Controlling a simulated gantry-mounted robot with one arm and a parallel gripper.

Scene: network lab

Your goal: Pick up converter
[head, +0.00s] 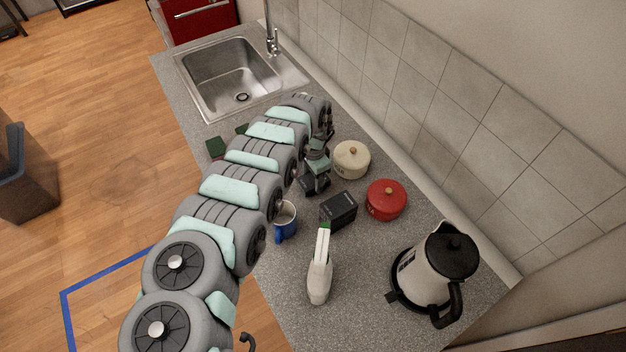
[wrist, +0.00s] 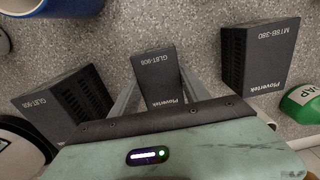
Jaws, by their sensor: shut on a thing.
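Three black boxes labelled Plovertek lie in the wrist view. The middle box (wrist: 158,78), marked GLBT-908, sits between the fingers of my gripper (wrist: 156,92), which is shut on it. A left box (wrist: 62,100) with a similar GLBT marking and a right box (wrist: 260,58) marked MTBB-380 stand apart on either side. I cannot tell which one the task calls the converter. In the head view my gripper (head: 316,176) points down at the counter, and one black box (head: 340,209) stands just below right of it. My arm hides part of the counter.
A sink (head: 228,76) lies at the back, and a tiled wall (head: 430,95) bounds the right.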

